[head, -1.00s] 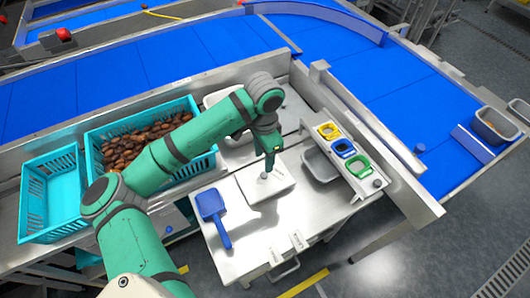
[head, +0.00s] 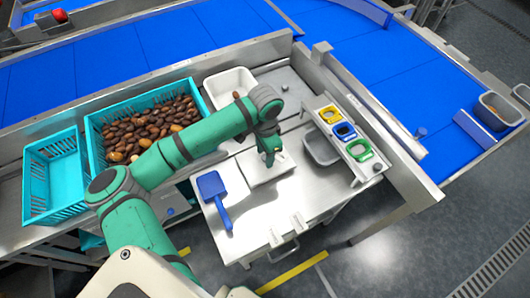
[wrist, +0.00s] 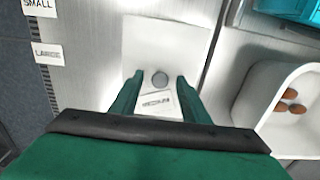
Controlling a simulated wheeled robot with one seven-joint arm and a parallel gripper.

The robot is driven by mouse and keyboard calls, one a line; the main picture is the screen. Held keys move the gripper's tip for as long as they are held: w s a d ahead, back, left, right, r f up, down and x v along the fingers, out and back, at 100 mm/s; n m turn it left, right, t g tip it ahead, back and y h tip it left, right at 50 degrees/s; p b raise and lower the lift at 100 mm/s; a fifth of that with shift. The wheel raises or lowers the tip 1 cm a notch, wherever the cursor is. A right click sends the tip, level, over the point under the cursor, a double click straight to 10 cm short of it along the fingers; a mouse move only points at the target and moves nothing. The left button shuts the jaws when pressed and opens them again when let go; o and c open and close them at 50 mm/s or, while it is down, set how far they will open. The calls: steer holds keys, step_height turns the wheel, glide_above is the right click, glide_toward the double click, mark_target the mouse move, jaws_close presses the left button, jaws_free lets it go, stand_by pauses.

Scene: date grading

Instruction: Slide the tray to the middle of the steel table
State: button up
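A white tray (head: 222,82) with a few dates in it stands beyond my arm, towards the back of the steel worktop. It also shows at the right of the wrist view (wrist: 262,92). My gripper (head: 268,160) is away from this tray, above a flat white square plate (head: 253,172) on the steel table (head: 245,230). I cannot tell whether the fingers touch the plate.
A blue scoop (head: 213,190) lies left of the plate. A grey bin (head: 322,150) and a rail with yellow, blue and green rings (head: 345,132) stand to the right. A turquoise crate of dates (head: 97,150) and an empty one (head: 40,175) are at left. The table front is mostly clear.

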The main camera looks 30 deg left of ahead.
jaws_close()
steer(key=shift+s+d, duration=0.8)
steer(key=shift+d, duration=0.55)
steer(key=shift+s+d, duration=0.8)
steer(key=shift+d, duration=0.6)
steer(key=shift+s+d, duration=0.8)
steer(key=shift+d, duration=0.55)
steer(key=shift+o, duration=2.4)
jaws_free()
step_height(320, 180, up, 8)
steer(key=shift+d, duration=0.1)
